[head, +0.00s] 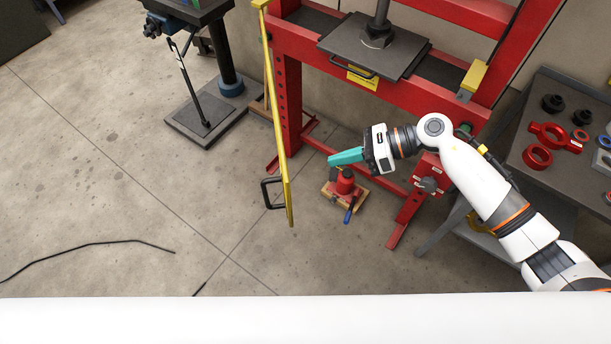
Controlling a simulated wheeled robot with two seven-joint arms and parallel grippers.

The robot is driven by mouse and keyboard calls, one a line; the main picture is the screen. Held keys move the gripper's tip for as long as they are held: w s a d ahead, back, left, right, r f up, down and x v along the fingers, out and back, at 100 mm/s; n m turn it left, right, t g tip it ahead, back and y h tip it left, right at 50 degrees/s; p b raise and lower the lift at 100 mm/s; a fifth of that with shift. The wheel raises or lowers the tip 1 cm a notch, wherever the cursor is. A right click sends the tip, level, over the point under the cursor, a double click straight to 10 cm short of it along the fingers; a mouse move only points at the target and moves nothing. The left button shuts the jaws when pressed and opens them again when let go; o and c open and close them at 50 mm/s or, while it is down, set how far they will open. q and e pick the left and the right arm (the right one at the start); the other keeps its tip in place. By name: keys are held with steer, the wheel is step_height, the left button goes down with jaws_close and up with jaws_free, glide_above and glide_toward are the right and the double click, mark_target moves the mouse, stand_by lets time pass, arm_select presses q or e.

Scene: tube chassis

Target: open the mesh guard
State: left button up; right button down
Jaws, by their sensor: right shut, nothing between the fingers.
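The mesh guard (277,110) shows as a thin yellow frame seen almost edge-on in the head view. It stands swung out from the left side of the red press (290,95), with the press front uncovered. Its black handle (266,193) is near its lower free end, on the left face. The mesh itself cannot be made out at this angle. My right gripper (332,160), with teal fingers, is shut and empty. It is to the right of the guard, in front of the press, and apart from the guard and handle. My left gripper is not in view.
A dark cart (560,180) with red and black parts is at the right. Another machine's base (205,120) is at upper left. Floor on the left is open, with a black cable (95,244).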

steer(key=s+a+f+n+g+h+p, duration=0.1)
steer(key=s+a+f+n+h+p, duration=0.3)
steer(key=a, duration=0.4)
steer(key=shift+f+n+p, duration=0.35)
steer(key=shift+n+p, duration=0.45)
steer(key=shift+p, duration=0.4)
steer(key=shift+a, duration=0.1)
